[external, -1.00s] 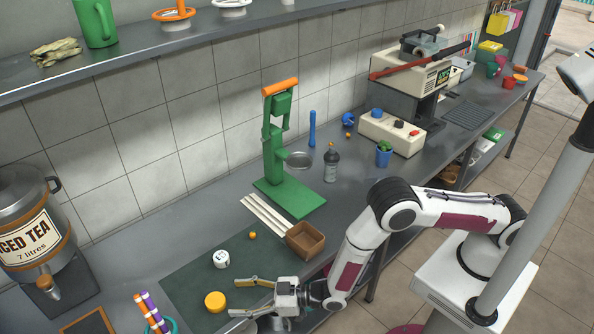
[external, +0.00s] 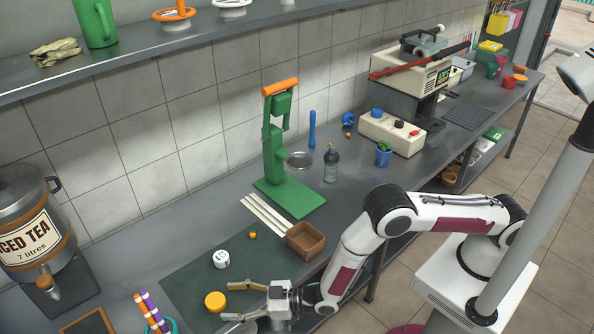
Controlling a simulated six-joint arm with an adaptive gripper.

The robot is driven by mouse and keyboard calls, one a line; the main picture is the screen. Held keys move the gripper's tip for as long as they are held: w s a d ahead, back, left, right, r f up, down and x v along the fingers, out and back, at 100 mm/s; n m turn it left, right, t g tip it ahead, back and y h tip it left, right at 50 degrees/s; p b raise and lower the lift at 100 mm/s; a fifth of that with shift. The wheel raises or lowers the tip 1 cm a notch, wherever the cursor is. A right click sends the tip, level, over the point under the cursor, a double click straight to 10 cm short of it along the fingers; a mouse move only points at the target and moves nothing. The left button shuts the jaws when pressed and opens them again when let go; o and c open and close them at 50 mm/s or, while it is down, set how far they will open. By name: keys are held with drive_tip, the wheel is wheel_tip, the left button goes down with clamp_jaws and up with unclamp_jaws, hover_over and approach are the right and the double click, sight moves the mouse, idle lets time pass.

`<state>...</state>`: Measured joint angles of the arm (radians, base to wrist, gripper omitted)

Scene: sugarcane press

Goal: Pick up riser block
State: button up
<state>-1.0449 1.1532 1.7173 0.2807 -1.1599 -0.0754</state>
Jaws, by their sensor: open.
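No thing is plainly recognisable as the riser block. A brown, box-shaped piece (external: 305,241) with a hollow-looking top sits at the right edge of the dark green mat (external: 190,282); I cannot tell whether it is the block. A round yellow piece (external: 214,302) lies just left of the fingertips. The brown piece is behind and to the right of the fingertips, clear of them.
A small white container (external: 221,259) and an orange ball (external: 252,236) stand on the mat. Pale sticks (external: 264,217) lie beside the green press (external: 285,195). A tea dispenser (external: 35,235) stands at left. Striped tubes (external: 150,310) rise at front left.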

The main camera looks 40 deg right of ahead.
sight(222, 301)
drive_tip(key=shift+w+a, duration=0.15)
idle(0.3)
drive_tip(key=shift+r+x, duration=0.1)
drive_tip(key=shift+x, duration=0.65)
drive_tip(key=shift+r+x, duration=0.15)
drive_tip(key=shift+x, duration=1.65)
drive_tip(key=shift+c, duration=0.4)
drive_tip(key=c, duration=1.1)
